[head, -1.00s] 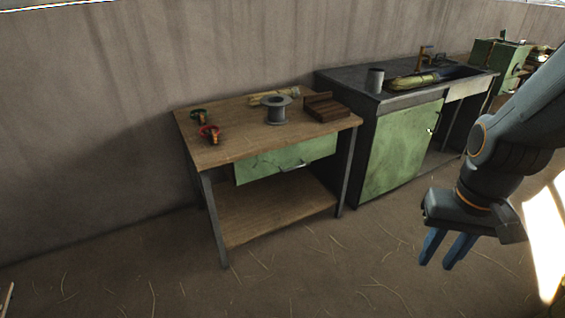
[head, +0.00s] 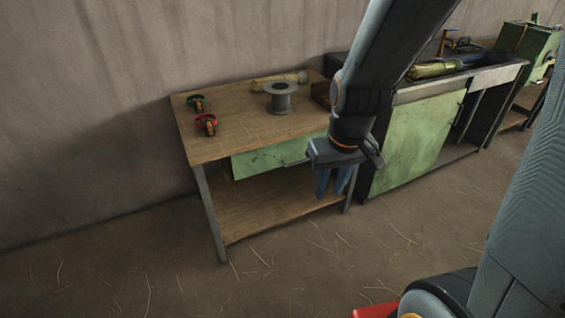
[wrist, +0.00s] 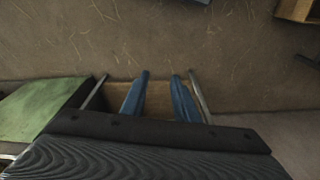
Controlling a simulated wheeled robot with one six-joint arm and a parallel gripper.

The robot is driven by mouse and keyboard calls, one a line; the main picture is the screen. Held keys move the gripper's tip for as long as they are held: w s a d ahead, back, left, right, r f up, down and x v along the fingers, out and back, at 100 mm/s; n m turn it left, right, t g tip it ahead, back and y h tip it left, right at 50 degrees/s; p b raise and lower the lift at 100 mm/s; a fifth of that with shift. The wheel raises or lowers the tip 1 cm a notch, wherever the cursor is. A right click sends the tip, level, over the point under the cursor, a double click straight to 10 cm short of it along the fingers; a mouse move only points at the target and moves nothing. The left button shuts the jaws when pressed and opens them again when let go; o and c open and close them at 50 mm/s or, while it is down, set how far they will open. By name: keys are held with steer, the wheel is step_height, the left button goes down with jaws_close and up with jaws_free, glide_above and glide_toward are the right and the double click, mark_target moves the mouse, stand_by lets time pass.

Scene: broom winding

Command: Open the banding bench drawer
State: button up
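The banding bench (head: 225,148) has a wooden top, metal legs and a lower shelf. Its green drawer front (head: 262,160) sits under the top and looks shut. A pale handle (head: 294,163) shows on it just left of my gripper. My gripper (head: 333,194) points down in front of the drawer's right end and hides that part. Its blue fingers are apart with nothing between them. In the wrist view, the fingers of my gripper (wrist: 161,75) are also spread and empty, with a wooden surface behind them.
A green-doored sink cabinet (head: 412,140) stands close on the right. The floor (head: 280,265) in front is clear apart from scattered straw.

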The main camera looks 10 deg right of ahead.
steer(key=w+a+f+n+t+b, duration=0.25)
steer(key=w+f, duration=0.35)
steer(key=w, duration=0.3)
steer(key=w+a+f+n+t+b, duration=0.15)
steer(key=w+f+b, duration=0.3)
steer(key=w, duration=0.45)
steer(key=n+t+h+b, duration=0.4)
steer(key=n+t+b, duration=0.1)
steer(key=t+b, duration=0.15)
glide_toward(298, 162)
steer(key=shift+w+d+f+n+t+h+b, duration=0.4)
steer(key=shift+w+f+n+h+b, duration=0.35)
steer(key=shift+w, duration=0.8)
steer(key=shift+w+d+f+n+t+h+b, duration=0.25)
steer(key=shift+w+d+f+n+h+b, duration=0.5)
steer(key=shift+w, duration=0.75)
steer(key=shift+w+d+f+n+t+h+b, duration=0.25)
steer(key=shift+w+f+h+b, duration=0.25)
steer(key=shift+w+f+b, duration=0.6)
steer(key=shift+w+r, duration=0.25)
steer(key=shift+w, duration=0.2)
jaws_close()
